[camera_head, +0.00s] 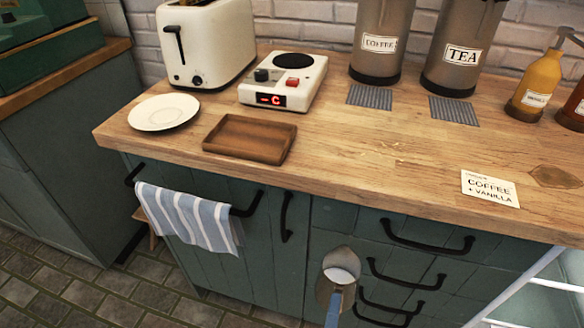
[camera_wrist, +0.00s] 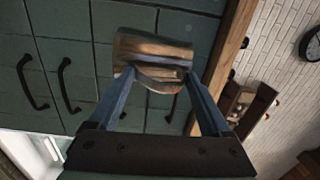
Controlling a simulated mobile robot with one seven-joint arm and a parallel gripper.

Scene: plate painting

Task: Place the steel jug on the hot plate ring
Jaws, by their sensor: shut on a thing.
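The steel jug (camera_head: 327,288) is held in front of the green drawer fronts, below the worktop's front edge. Its open top faces the head camera and shows a pale content. My gripper (camera_head: 338,292) is shut on the jug from the near side. In the wrist view my gripper's two blue fingers (camera_wrist: 157,80) close on the jug (camera_wrist: 150,47). The hot plate (camera_head: 272,97) is a white box on the worktop with a dark round ring (camera_head: 293,60) on top, a red button and a red display. The ring is bare.
The wooden worktop (camera_head: 370,165) has free room at the centre. A wooden tray (camera_head: 250,138), white plate (camera_head: 163,112) and toaster (camera_head: 205,45) stand around the hot plate. Coffee (camera_head: 381,45) and tea (camera_head: 460,50) dispensers stand behind. Drawer handles (camera_head: 405,275) protrude near the jug.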

